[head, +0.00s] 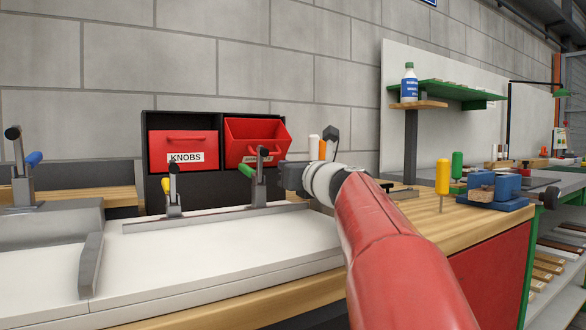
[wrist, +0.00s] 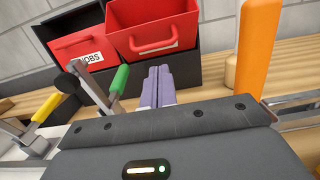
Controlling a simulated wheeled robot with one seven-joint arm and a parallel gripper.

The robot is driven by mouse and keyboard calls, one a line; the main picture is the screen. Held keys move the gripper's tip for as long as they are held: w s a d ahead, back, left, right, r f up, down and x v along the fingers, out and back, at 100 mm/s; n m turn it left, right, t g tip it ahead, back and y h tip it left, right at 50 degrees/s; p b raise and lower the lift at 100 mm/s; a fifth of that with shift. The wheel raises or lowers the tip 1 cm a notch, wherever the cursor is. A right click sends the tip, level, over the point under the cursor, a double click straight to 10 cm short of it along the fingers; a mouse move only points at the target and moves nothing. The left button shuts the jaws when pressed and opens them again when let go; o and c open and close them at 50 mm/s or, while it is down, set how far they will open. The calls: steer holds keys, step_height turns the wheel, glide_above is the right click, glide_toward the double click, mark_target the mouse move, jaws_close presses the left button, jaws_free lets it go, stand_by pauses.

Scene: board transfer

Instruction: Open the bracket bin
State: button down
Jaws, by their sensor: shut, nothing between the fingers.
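Two red bins sit side by side in a black rack. The left one (head: 183,150) is labelled KNOBS and is upright and closed. The right bin (head: 256,133) is tipped forward with its top open and its inside showing. Its label is mostly hidden by a clamp, so I cannot read it. In the wrist view this open bin (wrist: 152,22) is ahead, with its red handle on the front. My gripper (wrist: 158,86) has its pale fingers together and empty, below and apart from the handle. In the head view my gripper (head: 283,176) is in front of the rack's right end.
A green-handled clamp (head: 256,175) stands just left of my gripper. A yellow-handled clamp (head: 173,190) stands farther left on the white board (head: 200,260). Orange and white upright items (head: 316,147) stand beyond my wrist. A yellow-handled tool (head: 442,176) and blue blocks are on the right bench.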

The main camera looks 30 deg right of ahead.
mark_target(275, 154)
steer(key=shift+w+a+r+p, duration=0.1)
steer(key=shift+w+r+p, duration=0.1)
steer(key=shift+w, duration=1.15)
steer(key=shift+w+a+r+p, duration=0.1)
steer(key=shift+w+p, duration=0.05)
steer(key=shift+w, duration=1.2)
steer(key=shift+w+r+p, duration=0.2)
steer(key=shift+r+p, duration=0.3)
steer(key=shift+p, duration=0.1)
steer(key=shift+w+r+p, duration=0.2)
steer(key=shift+r+p, duration=0.25)
steer(key=shift+p, duration=0.1)
steer(key=shift+f, duration=0.1)
steer(key=shift+s, duration=0.1)
